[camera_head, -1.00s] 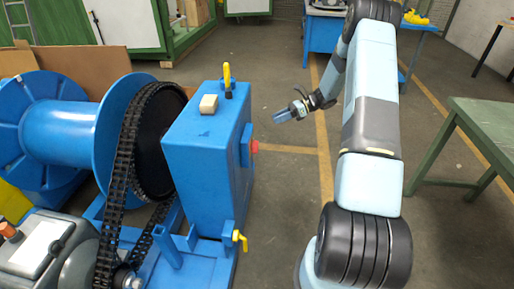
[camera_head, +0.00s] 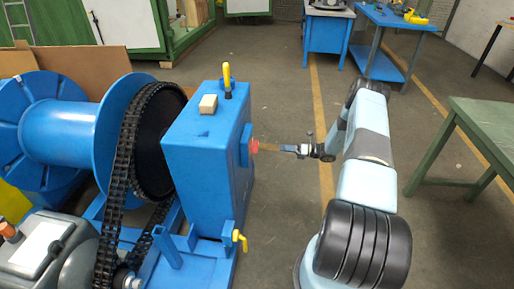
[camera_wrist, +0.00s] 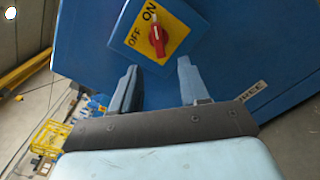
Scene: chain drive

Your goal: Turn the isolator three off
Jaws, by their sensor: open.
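The isolator's red knob (camera_wrist: 157,36) sits on a yellow plate (camera_wrist: 172,52) marked ON and OFF in the wrist view. Its white mark points towards ON. A partly cut label (camera_wrist: 252,90) reading "HREE" is on the blue panel. In the head view the red knob (camera_head: 255,146) sticks out from the right side of the blue housing (camera_head: 205,165). My gripper (camera_wrist: 158,76) is open and empty, its two fingers pointing at the knob and apart from it. In the head view my gripper (camera_head: 284,148) is level with the knob, a short gap to its right.
A green table (camera_head: 480,125) stands at the right. The floor between is clear.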

